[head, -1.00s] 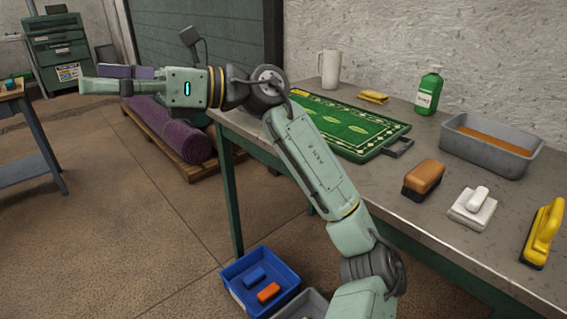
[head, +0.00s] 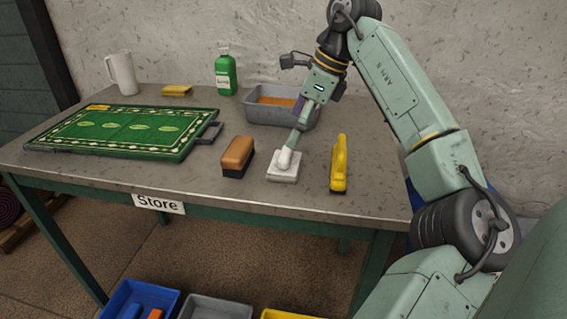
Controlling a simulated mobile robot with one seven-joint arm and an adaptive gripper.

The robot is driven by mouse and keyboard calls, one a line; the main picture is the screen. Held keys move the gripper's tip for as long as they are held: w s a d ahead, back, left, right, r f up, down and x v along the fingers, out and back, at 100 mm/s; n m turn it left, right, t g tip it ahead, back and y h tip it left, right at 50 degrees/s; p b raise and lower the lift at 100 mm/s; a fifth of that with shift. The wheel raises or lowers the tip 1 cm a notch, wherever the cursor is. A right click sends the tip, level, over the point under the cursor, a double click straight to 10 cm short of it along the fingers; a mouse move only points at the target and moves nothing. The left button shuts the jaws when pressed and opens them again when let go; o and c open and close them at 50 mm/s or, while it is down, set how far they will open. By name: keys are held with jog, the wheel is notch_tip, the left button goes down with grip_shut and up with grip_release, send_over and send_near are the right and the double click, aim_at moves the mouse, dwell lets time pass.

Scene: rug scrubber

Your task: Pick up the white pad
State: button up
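The white pad (head: 283,173) is a flat white block with a rounded white handle on top. It lies on the grey table top between the brown brush and the yellow brush. My gripper (head: 292,143) points down at it from above, with its fingertips at the pad's handle. The fingers are seen nearly edge-on and overlap, so I cannot tell whether they are closed on the handle or only beside it. The pad looks flat on the table.
A brown brush (head: 237,156) stands left of the pad and a yellow brush (head: 339,165) right. A grey tub (head: 262,111) with brown liquid stands behind. A green bottle (head: 226,74), white jug (head: 121,74) and green rug (head: 120,128) are farther left. Bins (head: 215,308) stand below.

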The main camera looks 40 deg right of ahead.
aim_at(288, 152)
jog(key=x, duration=0.2)
jog(key=shift+w+a+f, duration=0.1)
jog(key=shift+f, duration=0.25)
jog(key=x, duration=0.2)
jog(key=p+x, duration=0.1)
jog(key=x, duration=0.2)
jog(key=shift+s+f, duration=0.2)
jog(key=c, duration=1.2)
